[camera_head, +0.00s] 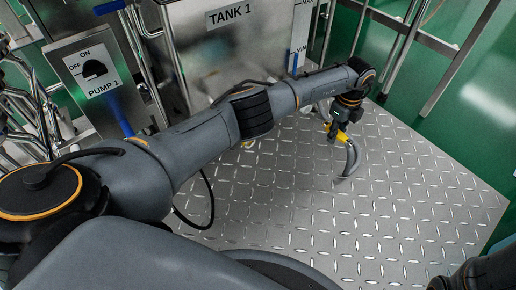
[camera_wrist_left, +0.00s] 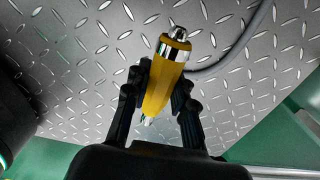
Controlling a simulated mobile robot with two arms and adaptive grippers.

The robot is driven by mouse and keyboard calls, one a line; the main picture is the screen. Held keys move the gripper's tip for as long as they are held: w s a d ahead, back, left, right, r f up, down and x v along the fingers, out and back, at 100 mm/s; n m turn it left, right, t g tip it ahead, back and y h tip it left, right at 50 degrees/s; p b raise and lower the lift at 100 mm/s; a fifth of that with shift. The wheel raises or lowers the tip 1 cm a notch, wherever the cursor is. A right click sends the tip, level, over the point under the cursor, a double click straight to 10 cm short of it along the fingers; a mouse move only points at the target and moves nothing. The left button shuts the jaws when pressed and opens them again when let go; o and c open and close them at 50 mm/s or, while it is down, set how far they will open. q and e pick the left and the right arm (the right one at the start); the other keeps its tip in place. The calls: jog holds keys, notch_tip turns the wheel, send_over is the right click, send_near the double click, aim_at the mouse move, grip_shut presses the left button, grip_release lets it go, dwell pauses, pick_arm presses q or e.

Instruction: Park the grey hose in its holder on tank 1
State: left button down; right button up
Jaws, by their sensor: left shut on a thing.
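My left gripper (camera_head: 338,124) is shut on the yellow end fitting (camera_wrist_left: 160,85) of the grey hose, above the metal floor. The fitting has a silver metal tip and sits between both fingers in the left wrist view (camera_wrist_left: 160,98). The grey hose (camera_head: 352,160) hangs and curves below the gripper in the head view; in the wrist view it runs off at the upper right (camera_wrist_left: 238,48). Tank 1 (camera_head: 208,62) is the labelled steel tank at the top, left of the gripper. I cannot make out the hose holder.
A pump 1 switch panel (camera_head: 92,80) stands at the upper left beside steel pipes. A level gauge marked MAX and MIN (camera_head: 300,30) is on the tank's right. Railings (camera_head: 400,40) and green walls bound the right. The diamond-plate floor (camera_head: 300,210) is largely clear.

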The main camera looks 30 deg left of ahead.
aim_at(330, 124)
dwell(0.3)
pick_arm(q)
jog(key=shift+w+a+b, duration=0.2)
jog(key=shift+w+a, duration=0.05)
jog(key=shift+a, duration=0.5)
jog(key=shift+w+a+b, duration=0.2)
jog(key=shift+w+a, duration=0.05)
jog(key=shift+a, duration=0.45)
jog(key=a, duration=0.1)
jog(key=w+a+b, duration=0.1)
jog(key=shift+a, duration=0.35)
jog(key=shift+r+p, duration=0.1)
jog(key=shift+p, duration=0.55)
dwell(1.0)
jog(key=shift+w+a+b, duration=0.25)
jog(key=shift+a+b, duration=0.25)
jog(key=shift+a, duration=0.1)
jog(key=c, duration=1)
grip_release()
jog(key=shift+c, duration=0.2)
